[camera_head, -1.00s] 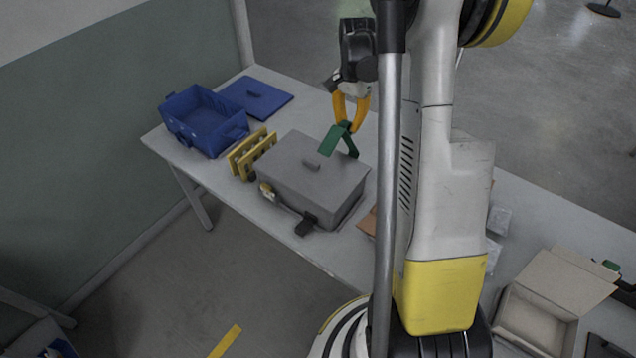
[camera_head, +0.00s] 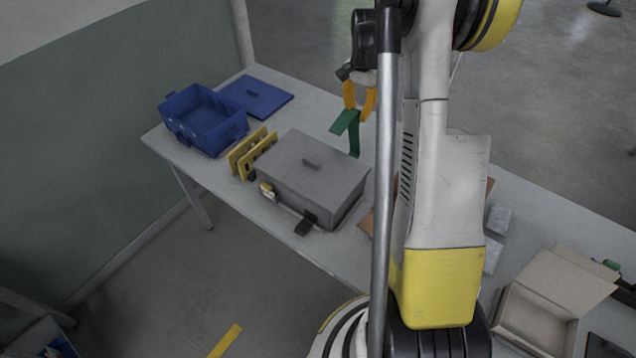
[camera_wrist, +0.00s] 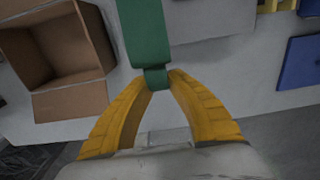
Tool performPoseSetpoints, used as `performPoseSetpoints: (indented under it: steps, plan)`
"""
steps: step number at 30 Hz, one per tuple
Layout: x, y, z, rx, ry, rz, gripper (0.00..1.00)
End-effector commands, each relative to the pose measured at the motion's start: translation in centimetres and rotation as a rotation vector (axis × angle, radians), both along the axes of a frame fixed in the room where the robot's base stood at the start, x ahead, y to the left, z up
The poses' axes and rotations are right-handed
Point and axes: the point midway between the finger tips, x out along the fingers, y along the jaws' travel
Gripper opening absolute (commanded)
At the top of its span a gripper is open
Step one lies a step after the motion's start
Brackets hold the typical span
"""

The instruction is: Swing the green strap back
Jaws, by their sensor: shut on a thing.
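The green strap (camera_head: 349,130) hangs at the far right side of the grey lidded box (camera_head: 308,174). My gripper (camera_head: 360,108) has orange fingers and is shut on the strap's upper end, above the table beyond the box. The strap is bent, with one part pointing left and another hanging down towards the box's back right corner. In the wrist view the strap (camera_wrist: 146,35) runs up from between the fingertips (camera_wrist: 158,80), with the grey box (camera_wrist: 205,20) beside it. Where the strap joins the box is hard to see.
A blue crate (camera_head: 203,132) and its blue lid (camera_head: 257,96) lie at the left end of the table. Yellow slotted racks (camera_head: 250,152) stand between crate and box. An open cardboard box (camera_head: 535,318) is at the right. My arm column hides the table's middle.

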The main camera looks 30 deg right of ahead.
Motion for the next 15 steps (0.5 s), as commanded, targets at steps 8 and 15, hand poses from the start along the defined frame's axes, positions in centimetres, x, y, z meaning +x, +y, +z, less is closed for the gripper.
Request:
performPoseSetpoints:
  steps: [8,15]
  plan:
    - [0.0,-0.1,0.0,-0.001,0.0,0.0,0.02]
    - [0.5,-1.4,-0.4,-0.001,0.0,-0.002,0.02]
